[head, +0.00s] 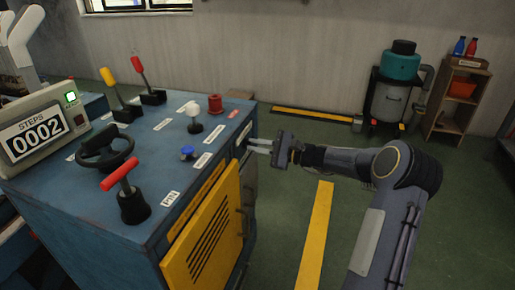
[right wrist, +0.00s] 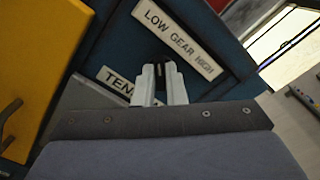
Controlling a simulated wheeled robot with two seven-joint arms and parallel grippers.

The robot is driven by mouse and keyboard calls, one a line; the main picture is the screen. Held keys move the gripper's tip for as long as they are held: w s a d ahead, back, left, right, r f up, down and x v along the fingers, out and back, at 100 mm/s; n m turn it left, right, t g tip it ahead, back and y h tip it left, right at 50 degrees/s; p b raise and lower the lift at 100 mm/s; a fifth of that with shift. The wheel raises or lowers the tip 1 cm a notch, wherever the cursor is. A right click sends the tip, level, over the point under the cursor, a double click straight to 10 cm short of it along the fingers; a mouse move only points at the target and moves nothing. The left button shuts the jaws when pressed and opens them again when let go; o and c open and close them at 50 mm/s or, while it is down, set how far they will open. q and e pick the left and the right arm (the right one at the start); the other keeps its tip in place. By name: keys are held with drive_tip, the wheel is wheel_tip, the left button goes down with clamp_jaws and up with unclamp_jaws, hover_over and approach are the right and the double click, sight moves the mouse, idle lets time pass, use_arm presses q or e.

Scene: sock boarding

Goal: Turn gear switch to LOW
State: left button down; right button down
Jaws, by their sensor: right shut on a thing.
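The gear switch (right wrist: 158,69) shows in the right wrist view as a small dark piece between the fingertips, just below the "LOW GEAR HIGH" label (right wrist: 180,38). My right gripper (right wrist: 159,74) is shut on it; the pale fingers hide much of the switch, so I cannot tell its setting. In the head view my right gripper (head: 250,145) reaches from the right to the upper side face of the blue console (head: 165,140). The switch cannot be made out there. My left gripper is not in view.
On the console top are a wheel (head: 105,147), a red T-handle (head: 120,175), two levers and several knobs. A counter box (head: 40,130) reads 0002. A yellow door (head: 205,235) with a handle lies below my right gripper.

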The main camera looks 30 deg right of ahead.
idle(0.3)
drive_tip(key=c, duration=1.5)
unclamp_jaws()
drive_tip(key=p+v, duration=0.2)
drive_tip(key=v, duration=0.6)
